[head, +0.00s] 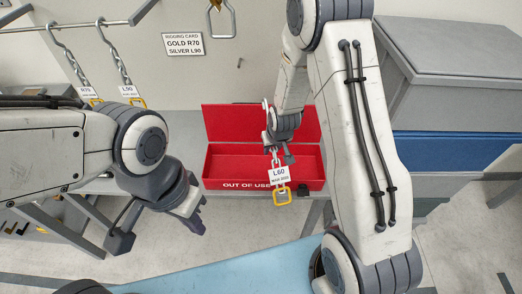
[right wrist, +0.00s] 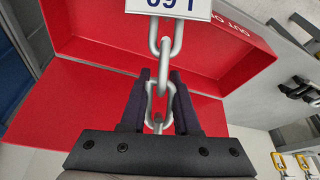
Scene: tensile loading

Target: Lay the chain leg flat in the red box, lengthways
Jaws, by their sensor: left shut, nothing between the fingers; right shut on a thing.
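The red box (head: 215,182) stands open on a bench with its lid raised behind it; its front reads "OUT OF USE". My right gripper (head: 279,153) is shut on the chain leg, a silver chain with a white L60 tag (head: 279,175) and a gold end link (head: 282,196). In the right wrist view the fingers (right wrist: 160,98) hold a silver link, with the tag (right wrist: 168,7) beyond. My left gripper (head: 190,213) is shut and empty, left of the box.
Two chains tagged R70 (head: 88,92) and L90 (head: 128,90) hang from a rail at left. A wall card (head: 184,44) reads "GOLD R70, SILVER L90". A grey case (head: 455,55) stands at right. A light blue surface (head: 225,272) lies in front.

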